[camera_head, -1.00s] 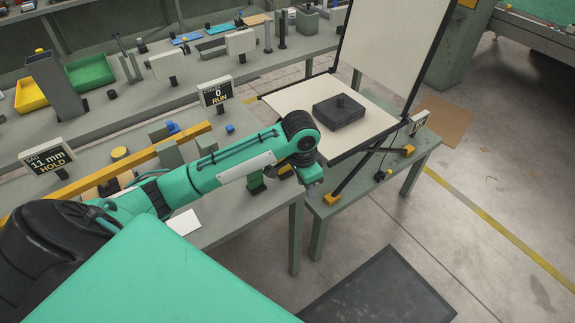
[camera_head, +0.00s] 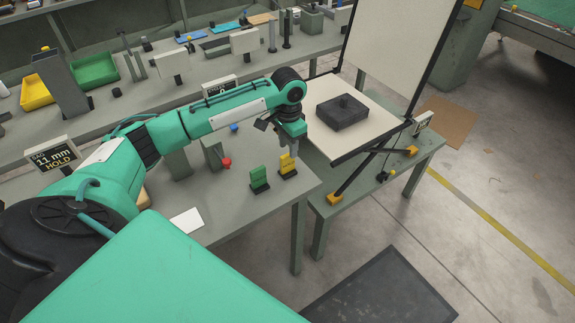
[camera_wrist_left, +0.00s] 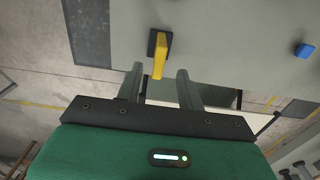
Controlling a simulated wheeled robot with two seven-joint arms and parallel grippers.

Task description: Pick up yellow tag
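The yellow tag (camera_head: 287,164) stands upright in a small dark base near the right front corner of the grey-green table (camera_head: 225,215). A green tag (camera_head: 259,178) stands in a similar base just to its left. My left gripper (camera_head: 289,148) points down above and close to the yellow tag. In the left wrist view the tag (camera_wrist_left: 159,55) lies ahead of the gap between the two parted fingers (camera_wrist_left: 160,80). The gripper is open and empty. My right gripper is not in view.
A red piece (camera_head: 226,163), a blue block (camera_head: 234,128) and a white card (camera_head: 186,222) are on the same table. A dark mat (camera_head: 385,290) lies on the floor.

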